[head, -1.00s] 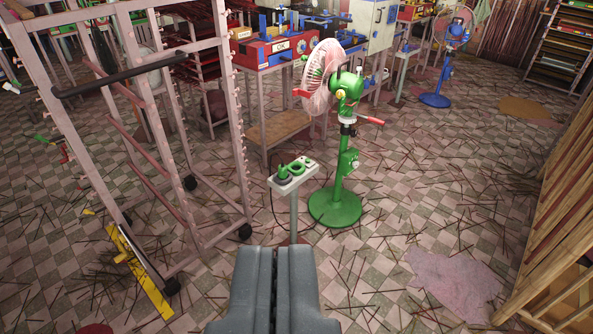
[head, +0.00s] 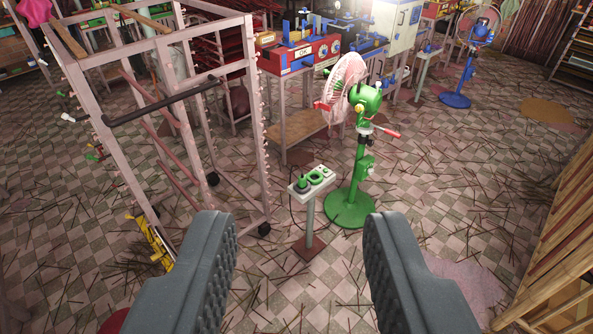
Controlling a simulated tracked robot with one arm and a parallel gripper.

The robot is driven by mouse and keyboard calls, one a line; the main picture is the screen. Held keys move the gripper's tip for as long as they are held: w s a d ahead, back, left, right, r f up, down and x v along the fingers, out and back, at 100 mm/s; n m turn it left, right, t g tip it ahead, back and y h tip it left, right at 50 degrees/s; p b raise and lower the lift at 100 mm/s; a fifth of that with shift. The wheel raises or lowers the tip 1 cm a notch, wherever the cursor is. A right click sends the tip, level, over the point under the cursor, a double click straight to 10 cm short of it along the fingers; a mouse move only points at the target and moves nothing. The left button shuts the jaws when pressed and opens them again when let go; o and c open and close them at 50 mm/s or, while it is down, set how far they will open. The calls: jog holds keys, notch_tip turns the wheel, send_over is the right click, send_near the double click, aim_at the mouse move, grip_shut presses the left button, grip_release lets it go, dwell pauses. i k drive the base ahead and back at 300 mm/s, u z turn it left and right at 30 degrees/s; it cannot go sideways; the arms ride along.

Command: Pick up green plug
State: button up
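The green plug (head: 303,184) sits on a pale socket box (head: 325,172) at the top of a thin post, just left of the green fan's base. A green loop, perhaps its cord or handle, shows beside it; the exact shape is too small to tell. My gripper (head: 301,245) is open and empty in the lower part of the view, its two dark grey ribbed fingers wide apart. The socket post stands beyond the fingers and shows in the gap between them. The plug is not touched by the gripper.
A green standing fan (head: 352,205) is right of the post. A metal rack on wheels (head: 259,130) with a dark handle stands left. A red machine (head: 300,55) on a table is behind. A wooden frame (head: 550,250) is at right. Thin sticks litter the checkered floor.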

aim_at(301, 183)
jog(key=u, duration=0.3)
jog(key=i, duration=2.35)
jog(key=z, duration=0.65)
